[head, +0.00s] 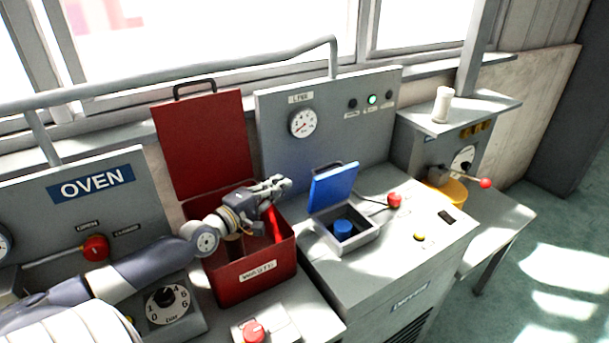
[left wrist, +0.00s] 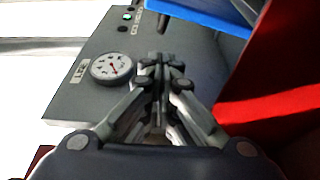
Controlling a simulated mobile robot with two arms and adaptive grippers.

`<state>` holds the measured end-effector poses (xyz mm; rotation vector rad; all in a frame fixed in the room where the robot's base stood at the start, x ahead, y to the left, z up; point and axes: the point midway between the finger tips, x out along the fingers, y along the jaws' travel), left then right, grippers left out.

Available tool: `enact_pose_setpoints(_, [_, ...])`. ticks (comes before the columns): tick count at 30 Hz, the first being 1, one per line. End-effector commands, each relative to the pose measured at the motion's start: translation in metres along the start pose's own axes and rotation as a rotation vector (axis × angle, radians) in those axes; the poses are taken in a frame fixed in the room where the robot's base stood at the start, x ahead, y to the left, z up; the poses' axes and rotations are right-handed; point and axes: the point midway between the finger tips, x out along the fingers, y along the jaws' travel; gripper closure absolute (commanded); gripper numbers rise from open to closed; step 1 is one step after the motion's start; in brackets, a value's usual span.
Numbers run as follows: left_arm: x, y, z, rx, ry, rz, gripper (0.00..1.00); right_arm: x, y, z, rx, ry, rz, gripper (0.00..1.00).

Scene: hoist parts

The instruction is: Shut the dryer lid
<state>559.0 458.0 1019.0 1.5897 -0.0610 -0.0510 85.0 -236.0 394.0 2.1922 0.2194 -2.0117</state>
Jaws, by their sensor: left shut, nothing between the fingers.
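The small grey box (head: 346,236) with a raised blue lid (head: 334,188) stands on the grey machine and appears to be the dryer. A blue round piece (head: 343,227) shows inside it. The lid stands open, tilted back, with a dark handle at its top. My left gripper (head: 284,184) is shut and empty, in the air over the red box, left of the blue lid and apart from it. In the left wrist view the shut fingers (left wrist: 163,62) point toward the grey panel, with the blue lid (left wrist: 205,14) at the top. My right gripper is out of view.
The red box (head: 254,284) and its upright red lid (head: 203,143) stand close under and behind my left arm. A gauge panel (head: 335,112) rises behind the blue lid. The oven panel (head: 97,188) is at left.

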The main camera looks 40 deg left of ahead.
Motion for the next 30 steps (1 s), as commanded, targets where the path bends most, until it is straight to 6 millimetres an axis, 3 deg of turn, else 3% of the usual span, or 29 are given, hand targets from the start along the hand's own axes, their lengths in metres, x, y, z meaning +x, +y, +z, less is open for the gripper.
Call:
enact_pose_setpoints(5, [0.01, 0.002, -0.001, 0.0, 0.002, 0.003, 1.0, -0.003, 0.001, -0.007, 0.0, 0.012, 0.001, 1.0])
enact_pose_setpoints(21, [0.073, 0.002, 0.0, -0.001, 0.0, 0.003, 1.0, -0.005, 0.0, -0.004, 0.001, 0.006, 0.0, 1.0])
enact_pose_setpoints(30, [0.096, 0.001, 0.0, 0.0, 0.0, 0.001, 1.0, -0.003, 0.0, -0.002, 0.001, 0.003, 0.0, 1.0])
